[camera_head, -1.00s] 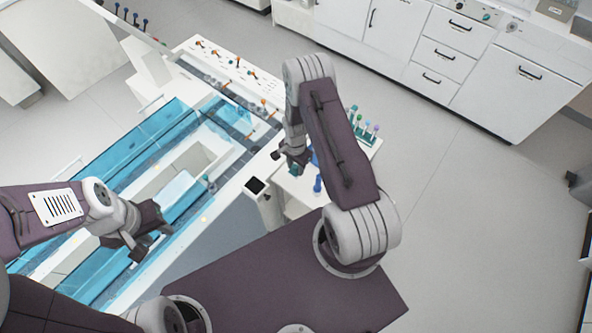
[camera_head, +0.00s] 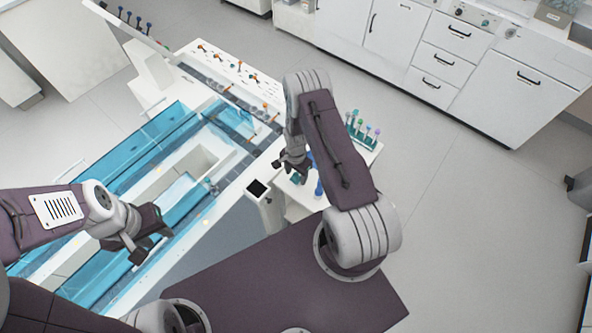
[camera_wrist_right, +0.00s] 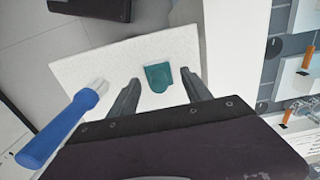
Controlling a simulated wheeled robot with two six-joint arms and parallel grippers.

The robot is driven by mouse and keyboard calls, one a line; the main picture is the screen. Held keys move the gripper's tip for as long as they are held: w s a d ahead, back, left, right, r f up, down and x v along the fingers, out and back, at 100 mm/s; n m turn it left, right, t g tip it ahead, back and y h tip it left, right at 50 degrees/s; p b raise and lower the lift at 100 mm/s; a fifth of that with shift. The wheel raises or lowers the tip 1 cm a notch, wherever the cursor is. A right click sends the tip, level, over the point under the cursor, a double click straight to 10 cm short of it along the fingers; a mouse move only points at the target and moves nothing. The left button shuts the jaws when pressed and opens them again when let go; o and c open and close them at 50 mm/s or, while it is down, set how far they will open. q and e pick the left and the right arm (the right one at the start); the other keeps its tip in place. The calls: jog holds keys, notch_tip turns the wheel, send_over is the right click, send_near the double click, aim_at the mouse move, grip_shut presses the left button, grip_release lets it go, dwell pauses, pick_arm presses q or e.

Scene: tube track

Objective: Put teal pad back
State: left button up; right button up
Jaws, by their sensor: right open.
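The teal pad (camera_wrist_right: 158,77) lies flat on a small white surface (camera_wrist_right: 90,67) in the right wrist view. It sits between the spread fingertips of my right gripper (camera_wrist_right: 161,80), with a gap on each side. That gripper is open and also shows in the head view (camera_head: 291,168), low over the white stand beside the track. The pad is hard to make out in the head view. My left gripper (camera_head: 150,243) hangs above the front of the track bench, fingers apart and empty.
A rack of coloured-cap tubes (camera_head: 362,133) is at the right end of the stand.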

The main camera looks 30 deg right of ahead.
notch_tip(320, 180, up, 11)
jog(key=b, duration=0.1)
notch_tip(320, 180, up, 11)
jog(key=n, duration=0.6)
send_over(296, 174)
jog(key=s+a, duration=0.4)
jog(key=s+a+r+n+t, duration=0.1)
jog(key=s+a+r+n, duration=0.3)
jog(key=s+r+n, duration=0.4)
notch_tip(296, 174, down, 7)
jog(key=b, duration=0.5)
jog(key=shift+s+d+m, duration=0.15)
jog(key=shift+s+m, duration=0.15)
jog(key=shift+s, duration=0.05)
jog(key=shift+s, duration=0.1)
